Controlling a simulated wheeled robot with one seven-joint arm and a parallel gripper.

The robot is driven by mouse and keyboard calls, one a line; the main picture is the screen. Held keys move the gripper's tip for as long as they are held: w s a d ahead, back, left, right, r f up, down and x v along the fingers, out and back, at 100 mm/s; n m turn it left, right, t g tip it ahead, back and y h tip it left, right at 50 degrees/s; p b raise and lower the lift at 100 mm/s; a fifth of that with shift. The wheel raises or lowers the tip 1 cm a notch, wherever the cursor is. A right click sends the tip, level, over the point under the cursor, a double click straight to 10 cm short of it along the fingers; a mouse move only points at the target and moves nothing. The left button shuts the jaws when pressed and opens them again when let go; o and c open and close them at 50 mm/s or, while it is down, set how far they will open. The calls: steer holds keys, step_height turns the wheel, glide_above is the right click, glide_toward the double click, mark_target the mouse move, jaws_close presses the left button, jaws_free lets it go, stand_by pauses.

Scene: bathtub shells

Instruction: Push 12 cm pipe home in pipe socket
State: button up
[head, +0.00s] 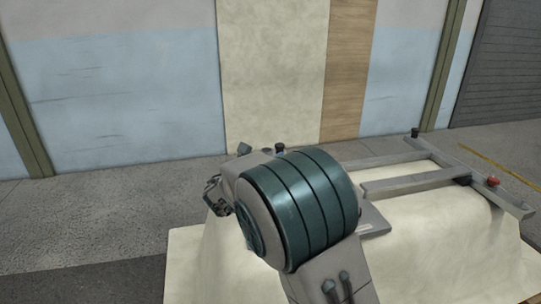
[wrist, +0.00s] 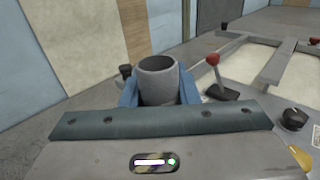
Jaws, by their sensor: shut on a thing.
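In the wrist view a grey, hollow pipe (wrist: 158,80) stands roughly upright with its open round top facing up. My gripper (wrist: 158,92) is shut on it, with one blue finger on each side. The lower part of the pipe is hidden behind the teal and grey body of my gripper. The pipe socket cannot be made out in either view, so I cannot tell how the pipe's lower end sits. In the head view my own arm covers the work area and hides the pipe and the gripper's fingertips.
A grey frame (head: 412,184) lies over a cream shell (head: 468,228) at the right. A red-knobbed lever (wrist: 212,60) stands right of the pipe, and a black knob (wrist: 293,118) sits farther right. A pale panel (head: 270,75) and a blue wall (head: 115,100) stand behind.

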steer(key=shift+f+b, duration=0.55)
steer(key=shift+f, duration=0.6)
steer(key=shift+f+b, duration=1.55)
steer(key=shift+f, duration=0.85)
stand_by(0.4)
steer(key=o, duration=1)
steer(key=shift+o, duration=0.2)
steer(key=p+v, duration=0.1)
steer(key=v, duration=1.3)
steer(key=shift+r, duration=0.1)
steer(key=shift+d, duration=0.1)
